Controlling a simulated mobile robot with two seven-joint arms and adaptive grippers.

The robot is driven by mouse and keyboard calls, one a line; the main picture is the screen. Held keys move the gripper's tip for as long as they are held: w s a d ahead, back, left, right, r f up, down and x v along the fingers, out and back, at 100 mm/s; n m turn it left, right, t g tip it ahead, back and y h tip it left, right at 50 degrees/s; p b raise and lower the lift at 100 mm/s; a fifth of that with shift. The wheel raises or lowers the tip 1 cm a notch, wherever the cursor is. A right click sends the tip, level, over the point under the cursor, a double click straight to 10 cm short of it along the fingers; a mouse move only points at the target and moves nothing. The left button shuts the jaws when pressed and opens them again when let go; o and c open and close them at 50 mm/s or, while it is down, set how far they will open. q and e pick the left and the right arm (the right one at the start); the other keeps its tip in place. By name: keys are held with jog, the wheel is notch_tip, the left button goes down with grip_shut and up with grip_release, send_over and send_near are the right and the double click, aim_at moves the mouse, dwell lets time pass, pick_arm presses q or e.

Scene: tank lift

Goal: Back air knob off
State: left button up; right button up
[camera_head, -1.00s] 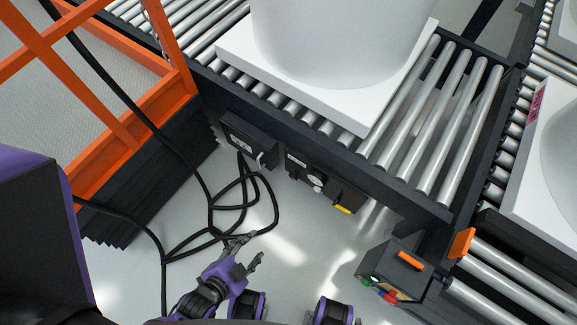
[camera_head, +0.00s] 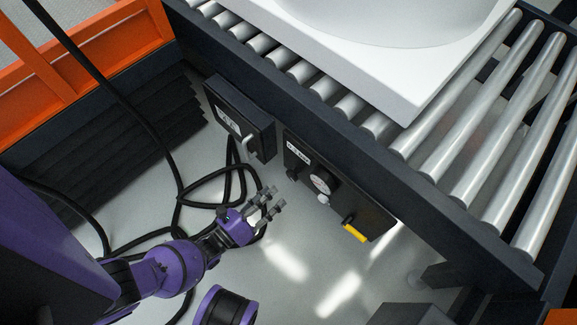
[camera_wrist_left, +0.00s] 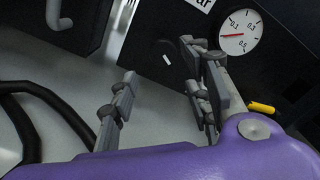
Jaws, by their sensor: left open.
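A dark air panel (camera_head: 350,205) is mounted on the side of the conveyor frame, with a round white gauge (camera_head: 320,184) and a small black knob (camera_head: 292,173) left of it. In the left wrist view the black knob (camera_wrist_left: 168,57) has a short white mark, slanting, and the gauge (camera_wrist_left: 238,34) has a red needle. My left gripper (camera_head: 273,197) is open and empty, in front of the panel's left end, its fingers pointing toward the knob. In the wrist view my left gripper (camera_wrist_left: 160,65) has its fingers on either side of the knob's line of sight, apart from it. My right gripper is out of view.
A yellow part (camera_head: 354,233) sits at the panel's lower right. Black hoses (camera_head: 180,200) loop on the floor beside my arm.

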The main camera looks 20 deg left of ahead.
aim_at(288, 175)
pick_arm(q)
jog(key=b+x, duration=0.1)
jog(key=x, duration=0.6)
jog(key=shift+a, duration=0.1)
jog(key=shift+w, duration=0.45)
jog(key=c, duration=0.8)
jog(key=shift+c, duration=1.2)
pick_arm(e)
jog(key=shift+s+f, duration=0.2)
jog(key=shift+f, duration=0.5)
